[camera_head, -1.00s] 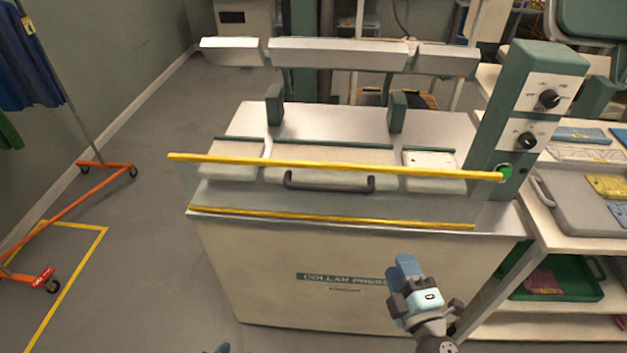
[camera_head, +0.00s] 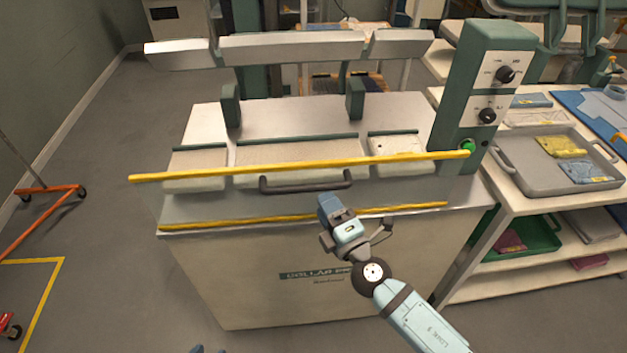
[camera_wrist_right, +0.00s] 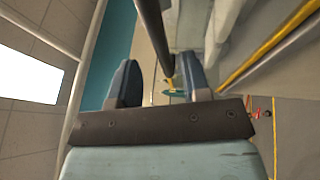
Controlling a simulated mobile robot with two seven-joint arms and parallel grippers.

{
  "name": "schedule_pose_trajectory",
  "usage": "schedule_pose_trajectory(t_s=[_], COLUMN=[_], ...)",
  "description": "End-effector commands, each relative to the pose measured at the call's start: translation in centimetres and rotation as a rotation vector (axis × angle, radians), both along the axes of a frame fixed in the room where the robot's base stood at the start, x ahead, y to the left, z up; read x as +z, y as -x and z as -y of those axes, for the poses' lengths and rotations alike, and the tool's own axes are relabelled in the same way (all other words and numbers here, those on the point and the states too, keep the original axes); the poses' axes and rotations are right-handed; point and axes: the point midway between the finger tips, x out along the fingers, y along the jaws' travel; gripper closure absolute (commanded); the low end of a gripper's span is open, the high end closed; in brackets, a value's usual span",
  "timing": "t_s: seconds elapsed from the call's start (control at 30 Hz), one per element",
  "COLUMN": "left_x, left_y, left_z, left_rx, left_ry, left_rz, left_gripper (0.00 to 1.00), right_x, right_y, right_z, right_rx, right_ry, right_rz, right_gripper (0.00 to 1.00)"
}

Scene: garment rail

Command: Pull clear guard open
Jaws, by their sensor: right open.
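The clear guard (camera_head: 400,186) is a see-through panel across the front of the collar press, with a yellow strip along its top and another along its bottom. A dark bar handle (camera_head: 300,187) is on its front. My right gripper (camera_head: 330,203) is open and empty, just below the handle's right part in the head view. In the right wrist view, the handle (camera_wrist_right: 152,35) shows as a dark bar in the gap between my open fingers (camera_wrist_right: 158,78); contact cannot be told. Only a small dark-blue tip, likely my left gripper (camera_head: 198,349), shows at the bottom edge.
The green control post (camera_head: 478,95) with two knobs and a green button stands at the press's right end. Right of it, a table holds a grey tray (camera_head: 508,172) with folded cloths. An orange-footed rail (camera_head: 50,190) stands left.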

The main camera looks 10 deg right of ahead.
Motion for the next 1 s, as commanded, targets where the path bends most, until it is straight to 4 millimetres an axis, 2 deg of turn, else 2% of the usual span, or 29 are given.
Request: schedule_pose_trajectory(t_s=[0.1,0.3,0.7,0.73,0.9,1.0], left_x=[0.9,1.3,1.2,1.2,1.3,1.3], left_y=[0.0,0.0,0.0,0.0,0.0,0.0], left_z=[-0.1,-0.2,-0.3,-0.3,-0.2,-0.2], left_rx=[0.0,0.001,0.001,0.001,0.001,0.001], left_ry=[-0.001,-0.003,-0.005,-0.005,-0.005,-0.005], left_rz=[0.0,0.001,-0.002,-0.002,-0.002,-0.001], left_gripper=[0.57,0.57,0.57,0.57,0.57,0.57], right_x=[0.7,0.9,1.0,1.0,1.0,1.0], right_y=[-2.2,-4.5,-5.3,-5.3,-5.3,-5.3], right_z=[-1.0,-2.0,-2.3,-2.3,-2.2,-2.2], right_rx=[0.001,0.001,0.001,0.001,0.0,0.0], right_ry=[0.0,0.0,0.001,0.001,0.0,0.0], right_rz=[0.001,0.0,-0.001,-0.001,-0.001,-0.001], right_gripper=[0.57,0.57,0.57,0.59,0.98,1.0])
